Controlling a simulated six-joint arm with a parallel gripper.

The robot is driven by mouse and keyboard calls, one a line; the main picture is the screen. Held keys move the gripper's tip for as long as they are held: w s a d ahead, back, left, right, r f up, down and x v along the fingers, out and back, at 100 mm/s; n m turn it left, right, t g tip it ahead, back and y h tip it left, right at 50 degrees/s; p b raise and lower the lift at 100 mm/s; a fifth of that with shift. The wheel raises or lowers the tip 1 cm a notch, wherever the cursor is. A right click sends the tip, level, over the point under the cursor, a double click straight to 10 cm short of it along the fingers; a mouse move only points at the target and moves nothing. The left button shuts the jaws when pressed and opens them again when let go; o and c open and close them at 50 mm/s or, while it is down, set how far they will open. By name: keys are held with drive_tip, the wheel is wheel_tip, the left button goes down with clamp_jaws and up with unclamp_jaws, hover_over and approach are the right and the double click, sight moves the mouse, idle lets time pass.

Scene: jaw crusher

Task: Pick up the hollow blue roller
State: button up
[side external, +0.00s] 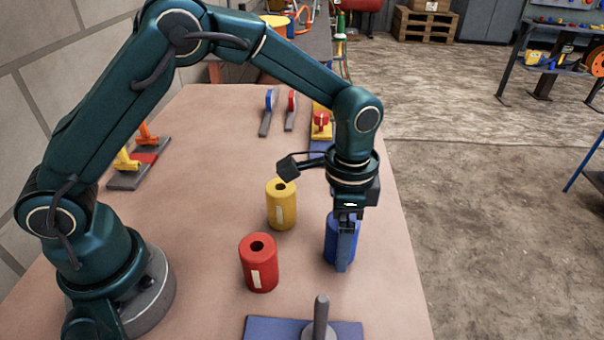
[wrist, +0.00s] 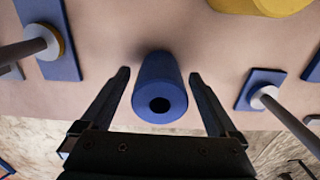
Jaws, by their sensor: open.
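The hollow blue roller (side external: 329,240) stands upright near the table's right edge in the side view, partly hidden behind my gripper. In the wrist view the blue roller (wrist: 160,82) shows its dark round hole and lies between my two fingers. My gripper (side external: 345,262) points straight down at the roller. In the wrist view my gripper (wrist: 158,78) is open, with a gap visible between each finger and the roller. I cannot tell exactly how far down the roller the fingertips reach.
A yellow roller (side external: 281,205) and a red roller (side external: 259,263) stand to the left. A blue plate with a grey peg (side external: 321,318) is at the front. Several levers (side external: 268,113) stand at the back. The table's right edge (side external: 404,250) is close by.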

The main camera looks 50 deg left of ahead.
drive_tip(key=shift+c, duration=0.3)
clamp_jaws()
drive_tip(key=shift+r, duration=0.15)
